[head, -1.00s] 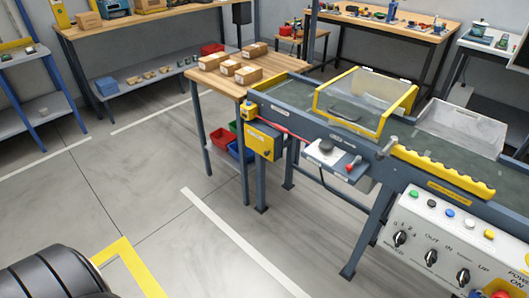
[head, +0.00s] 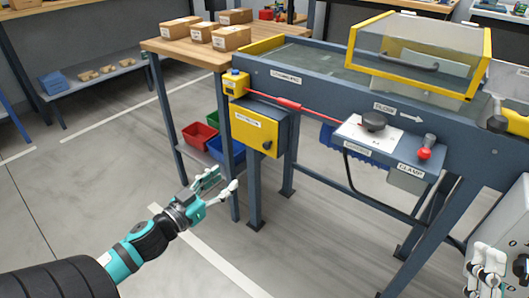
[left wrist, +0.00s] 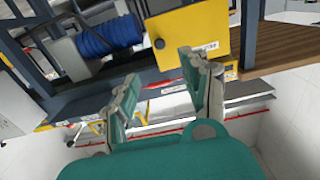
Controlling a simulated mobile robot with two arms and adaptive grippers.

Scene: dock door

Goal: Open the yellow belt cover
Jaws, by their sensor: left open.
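The yellow belt cover (head: 425,52) has a yellow frame, clear panels and a dark handle (head: 405,61) on its front. It lies down over the conveyor belt at the upper right of the head view. My left gripper (head: 220,182) is open and empty, low in front of the conveyor and well left of the cover. In the left wrist view its two fingers (left wrist: 162,78) stand apart with nothing between them. My right gripper (head: 487,258) is at the lower right edge of the head view, partly cut off; its opening is unclear.
The conveyor front carries a yellow box (head: 260,128), a red pull cord (head: 320,108), a black knob (head: 374,120) and a red-tipped clamp lever (head: 425,151). A wooden table (head: 180,45) with cartons adjoins it at left. Floor around my left arm is clear.

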